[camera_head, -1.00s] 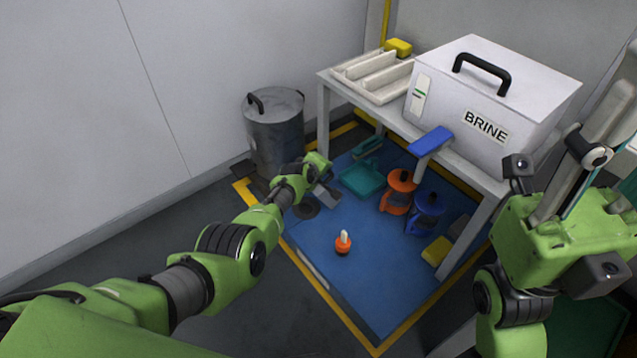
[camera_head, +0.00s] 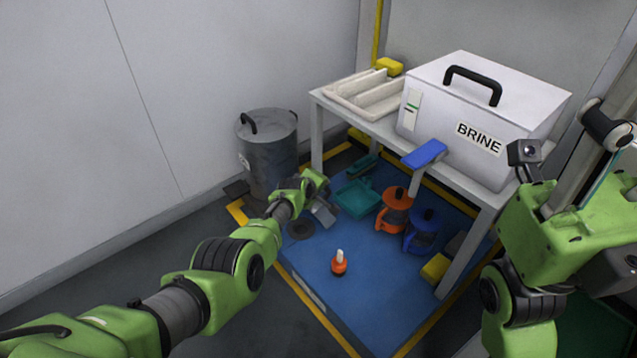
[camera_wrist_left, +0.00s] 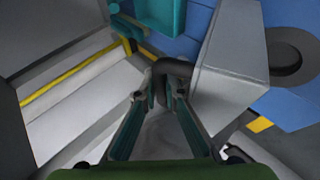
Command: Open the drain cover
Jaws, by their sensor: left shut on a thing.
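A grey block-like piece (camera_wrist_left: 232,55) with a black bent handle (camera_wrist_left: 172,66) fills the middle of the left wrist view. My left gripper (camera_wrist_left: 163,88) has its fingers closed on this handle. In the head view the grey piece (camera_head: 323,213) hangs tilted under my left gripper. A dark round ring (camera_head: 300,229) lies on the floor beside it and shows at the right of the wrist view (camera_wrist_left: 290,56). I cannot tell which of these is the drain cover.
A grey bin (camera_head: 268,160) stands behind my left arm. A teal tray (camera_head: 355,198), orange jug (camera_head: 395,208), blue jug (camera_head: 421,228) and small orange item (camera_head: 339,264) rest on the blue mat (camera_head: 375,290). A table with the BRINE box (camera_head: 470,115) stands right; the mat's front is mostly clear.

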